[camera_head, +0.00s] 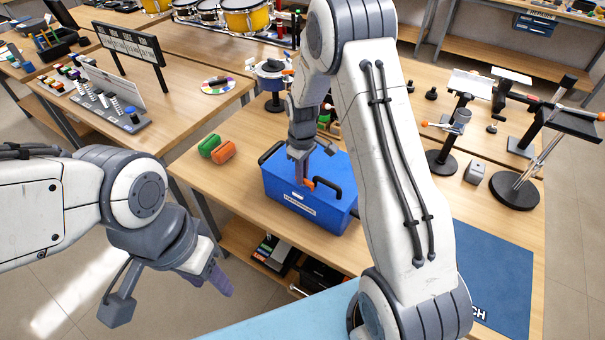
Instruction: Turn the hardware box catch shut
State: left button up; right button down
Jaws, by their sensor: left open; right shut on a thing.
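The blue hardware box (283,191) stands on the wooden table in the middle of the head view. It has dark handles and a white label on its front. A small orange catch (309,185) shows at the top of its front side. My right gripper (303,176) reaches down to the box from above and is shut on the orange catch; the fingers partly cover it. How far the catch is turned is too small to tell. My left gripper (219,279) is open and empty, low at the left front, apart from the box.
A green roll (208,145) and an orange roll (222,152) lie left of the box. Black stands with orange-knobbed parts (442,153) and a small grey block (475,171) are on the right. A blue mat (495,260) lies front right. My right arm hides the table behind it.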

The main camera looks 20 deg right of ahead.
jog(key=m, duration=0.8)
jog(key=shift+m, duration=0.4)
jog(key=m, duration=0.4)
jog(key=shift+m+b, duration=0.3)
jog(key=shift+b, duration=0.05)
jog(key=m, duration=0.4)
jog(key=c, duration=0.9)
grip_release()
